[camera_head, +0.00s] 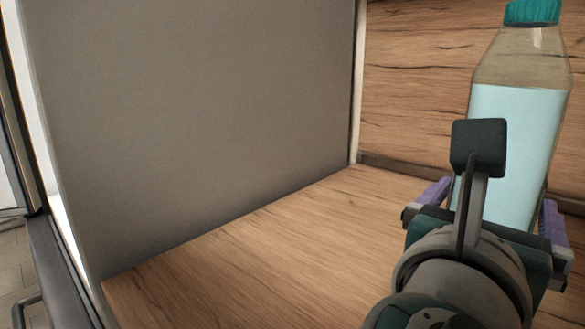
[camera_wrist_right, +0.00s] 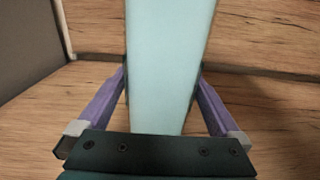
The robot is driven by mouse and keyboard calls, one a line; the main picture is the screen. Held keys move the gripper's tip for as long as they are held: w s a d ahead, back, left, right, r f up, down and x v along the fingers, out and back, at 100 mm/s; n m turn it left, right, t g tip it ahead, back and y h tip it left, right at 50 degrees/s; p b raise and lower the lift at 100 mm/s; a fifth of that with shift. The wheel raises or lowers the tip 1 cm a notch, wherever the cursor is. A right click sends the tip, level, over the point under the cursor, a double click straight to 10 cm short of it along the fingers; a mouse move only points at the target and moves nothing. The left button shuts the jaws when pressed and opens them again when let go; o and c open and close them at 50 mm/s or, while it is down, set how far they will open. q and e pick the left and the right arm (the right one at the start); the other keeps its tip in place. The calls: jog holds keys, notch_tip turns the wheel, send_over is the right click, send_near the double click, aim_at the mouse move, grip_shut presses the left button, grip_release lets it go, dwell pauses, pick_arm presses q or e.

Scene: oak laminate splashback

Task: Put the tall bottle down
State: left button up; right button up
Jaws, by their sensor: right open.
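The tall bottle (camera_head: 517,110), clear with pale blue contents and a teal cap, stands upright at the right in the head view. Its pale blue body also fills the middle of the right wrist view (camera_wrist_right: 168,60). My right gripper (camera_head: 497,195) is open, with one purple finger on each side of the bottle's lower part. In the right wrist view the fingers (camera_wrist_right: 162,88) flank the bottle closely; whether either touches it is not clear. The bottle's base is hidden behind the gripper. My left gripper is not in view.
The wooden counter (camera_head: 240,265) is bare to the left of the bottle. A large grey panel (camera_head: 195,110) rises along the counter's left side. An oak splashback (camera_head: 415,85) stands behind the bottle.

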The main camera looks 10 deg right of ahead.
jog(key=shift+w+d, duration=0.2)
jog(key=shift+d, duration=0.1)
jog(key=shift+c, duration=0.4)
grip_shut()
jog(key=shift+r, duration=0.1)
